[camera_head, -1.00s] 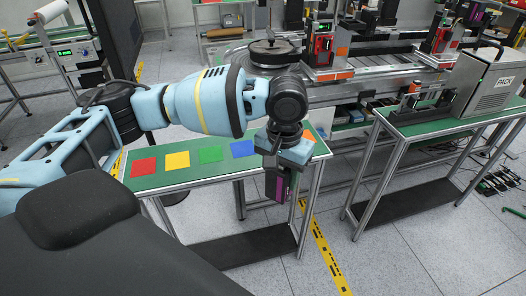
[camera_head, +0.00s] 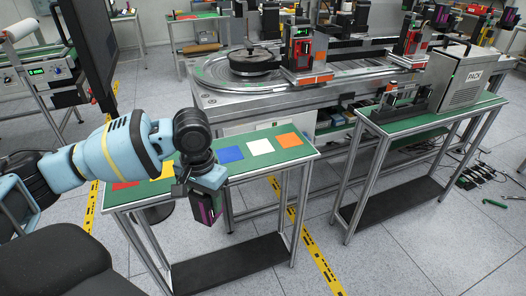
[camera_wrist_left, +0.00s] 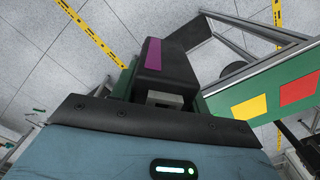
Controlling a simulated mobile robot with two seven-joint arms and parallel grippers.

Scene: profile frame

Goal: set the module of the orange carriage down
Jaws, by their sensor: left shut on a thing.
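My left gripper (camera_head: 208,186) is shut on a black module with a purple strip (camera_head: 207,209). In the left wrist view the module (camera_wrist_left: 165,72) sticks out beyond the gripper body. In the head view it hangs in front of the green-topped table (camera_head: 240,175), overlapping its near edge; its height above the top is unclear. On that top lie red (camera_head: 124,186), yellow, blue (camera_head: 230,154), white (camera_head: 260,147) and orange (camera_head: 289,140) squares. The green square is hidden behind my left arm. Yellow (camera_wrist_left: 250,108) and red (camera_wrist_left: 298,91) squares show in the wrist view. My right gripper is out of view.
A rail line with a turntable (camera_head: 253,62) runs behind the table. It bears upright carriages with modules (camera_head: 300,48). A second green table (camera_head: 425,118) with a grey PACK box (camera_head: 474,80) stands at the right. A dark monitor (camera_head: 85,45) stands at the left.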

